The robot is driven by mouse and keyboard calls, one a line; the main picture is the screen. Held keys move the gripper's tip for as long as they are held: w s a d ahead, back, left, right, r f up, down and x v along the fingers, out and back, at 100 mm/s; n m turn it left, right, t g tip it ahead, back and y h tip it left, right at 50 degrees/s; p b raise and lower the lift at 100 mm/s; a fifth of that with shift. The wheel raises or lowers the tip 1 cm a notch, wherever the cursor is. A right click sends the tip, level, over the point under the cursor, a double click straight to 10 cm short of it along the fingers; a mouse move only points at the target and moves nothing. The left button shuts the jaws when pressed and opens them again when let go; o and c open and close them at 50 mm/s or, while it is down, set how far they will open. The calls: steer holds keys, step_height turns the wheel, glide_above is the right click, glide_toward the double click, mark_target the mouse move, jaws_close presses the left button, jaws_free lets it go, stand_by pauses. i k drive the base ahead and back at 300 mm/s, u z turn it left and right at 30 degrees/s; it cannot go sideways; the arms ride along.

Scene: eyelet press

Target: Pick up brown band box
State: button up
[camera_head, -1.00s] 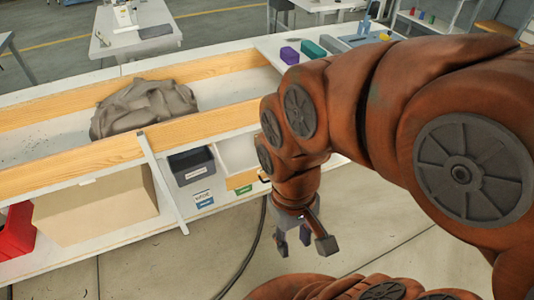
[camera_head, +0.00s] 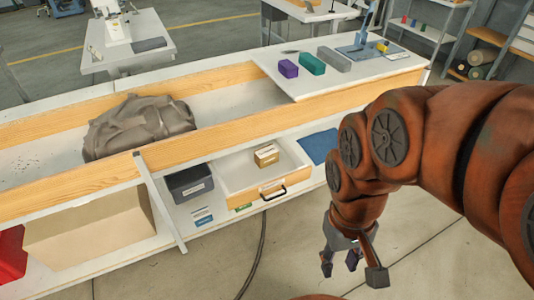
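A small brown box (camera_head: 266,155), which I take to be the brown band box, sits in the open drawer (camera_head: 239,182) under the bench. Its top and front show in the head view, with a pale label on the front. My gripper (camera_head: 350,268) hangs at the lower right, over the floor, to the right of and lower in the picture than the box. Its fingers are spread apart and I see no box between them. The box and gripper are well apart.
The drawer has a black handle (camera_head: 274,194). A dark grey bin (camera_head: 189,183) stands left of it and a blue mat (camera_head: 319,146) lies right. A cardboard box (camera_head: 88,232) is farther left. Purple (camera_head: 288,68), teal (camera_head: 312,64) and grey (camera_head: 334,59) items lie on the benchtop.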

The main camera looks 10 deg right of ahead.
mark_target(268, 155)
steer(key=u, duration=0.45)
steer(key=k, duration=0.6)
steer(key=u, duration=0.95)
steer(key=i, duration=1.6)
steer(key=z, duration=0.4)
